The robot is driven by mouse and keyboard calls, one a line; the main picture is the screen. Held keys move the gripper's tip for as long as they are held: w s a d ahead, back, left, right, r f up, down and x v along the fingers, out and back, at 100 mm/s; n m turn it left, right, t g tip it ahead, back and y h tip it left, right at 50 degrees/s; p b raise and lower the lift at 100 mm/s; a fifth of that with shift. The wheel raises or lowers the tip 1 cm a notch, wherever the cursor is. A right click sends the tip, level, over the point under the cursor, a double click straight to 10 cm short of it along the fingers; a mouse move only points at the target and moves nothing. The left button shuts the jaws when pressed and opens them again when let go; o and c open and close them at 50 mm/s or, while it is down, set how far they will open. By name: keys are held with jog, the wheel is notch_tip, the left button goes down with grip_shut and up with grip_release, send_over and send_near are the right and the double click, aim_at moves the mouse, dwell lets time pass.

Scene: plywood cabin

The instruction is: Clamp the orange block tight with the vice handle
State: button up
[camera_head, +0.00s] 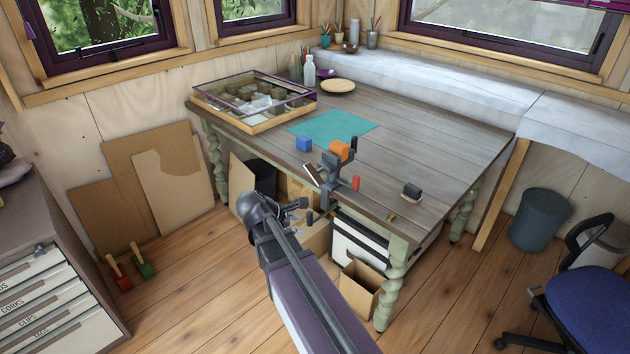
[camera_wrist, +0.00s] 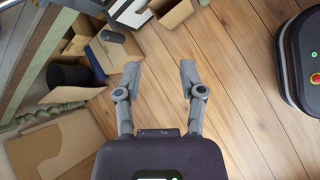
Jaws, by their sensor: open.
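The orange block (camera_head: 339,149) sits at the vice near the table's front edge, in the head view. I cannot tell whether the jaws touch it. The grey vice (camera_head: 328,177) is fixed at the table edge, with a red-ended part (camera_head: 356,183) at its right and a dark grip at its lower left. Which part is its handle is hard to tell.
Cardboard boxes (camera_head: 360,284) stand under the table. The table's right side is mostly clear.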

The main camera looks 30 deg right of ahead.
aim_at(315, 170)
jog(key=w+d+r+n+t+h+b, duration=0.1)
jog(key=w+r+n+t+h+b, duration=0.2)
jog(key=w+n+h+b, duration=0.5)
jog(key=w+n+t+b, duration=0.1)
jog(key=w+n, duration=0.2)
jog(key=n, duration=0.7)
jog(key=shift+w+r+n+h, duration=0.35)
jog(key=shift+w+n+h, duration=0.05)
jog(key=shift+d, duration=0.2)
jog(key=shift+x, duration=6.8)
jog(key=shift+w, duration=0.15)
grip_shut()
